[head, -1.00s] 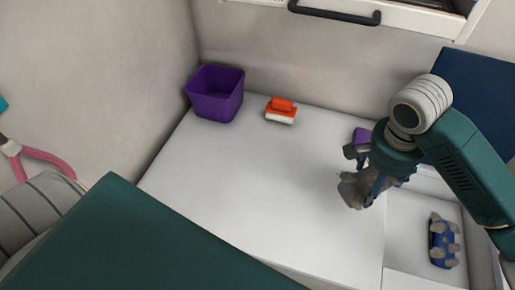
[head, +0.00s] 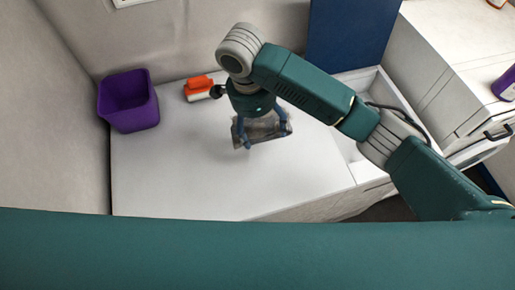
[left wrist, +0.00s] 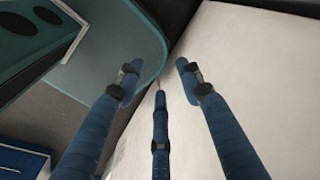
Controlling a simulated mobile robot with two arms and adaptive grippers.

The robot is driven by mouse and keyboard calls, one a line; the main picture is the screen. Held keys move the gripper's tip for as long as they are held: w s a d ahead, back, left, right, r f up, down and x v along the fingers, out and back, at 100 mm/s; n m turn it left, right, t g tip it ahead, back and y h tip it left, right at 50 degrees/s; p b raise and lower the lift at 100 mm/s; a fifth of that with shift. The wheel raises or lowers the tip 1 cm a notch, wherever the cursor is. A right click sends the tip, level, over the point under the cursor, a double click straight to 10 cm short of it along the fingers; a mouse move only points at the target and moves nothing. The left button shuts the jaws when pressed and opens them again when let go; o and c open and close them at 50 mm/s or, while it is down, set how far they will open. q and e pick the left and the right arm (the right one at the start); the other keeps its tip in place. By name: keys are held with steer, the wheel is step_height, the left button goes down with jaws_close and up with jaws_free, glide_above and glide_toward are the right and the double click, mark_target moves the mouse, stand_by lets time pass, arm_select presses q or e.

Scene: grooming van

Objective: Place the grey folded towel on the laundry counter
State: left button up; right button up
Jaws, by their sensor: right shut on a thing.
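The grey folded towel (head: 268,130) hangs in my right gripper (head: 264,138), whose blue fingers are shut on it. Part of the towel is hidden by the gripper. My right gripper is over the right-middle part of the white laundry counter (head: 185,180). A shadow falls on the counter below; I cannot tell how large the gap is. My left gripper (left wrist: 158,85) shows in the left wrist view with its blue fingers spread and nothing between them. The head view does not show the left gripper's fingers.
A purple bin (head: 130,105) stands at the counter's back left. An orange and white brush (head: 198,88) lies right of it. A dark blue panel (head: 350,35) stands behind my right arm. A white drawer unit (head: 440,75) is at right. The counter's front left is clear.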

steer(key=f, duration=0.2)
steer(key=f+b, duration=0.1)
steer(key=f, duration=0.5)
steer(key=shift+s+a, duration=0.15)
steer(key=shift+a, duration=0.15)
steer(key=shift+f, duration=0.2)
steer(key=shift+d+f, duration=0.15)
steer(key=shift+f, duration=0.2)
step_height(320, 180, down, 3)
steer(key=shift+f+p, duration=0.15)
steer(key=shift+p, duration=0.4)
arm_select(q)
steer(key=shift+s+a, duration=0.1)
steer(key=shift+a, duration=0.55)
arm_select(e)
steer(key=shift+f, duration=0.4)
steer(key=shift+f, duration=0.1)
steer(key=o, duration=0.9)
steer(key=shift+o, duration=1.1)
arm_select(q)
steer(key=shift+a, duration=0.25)
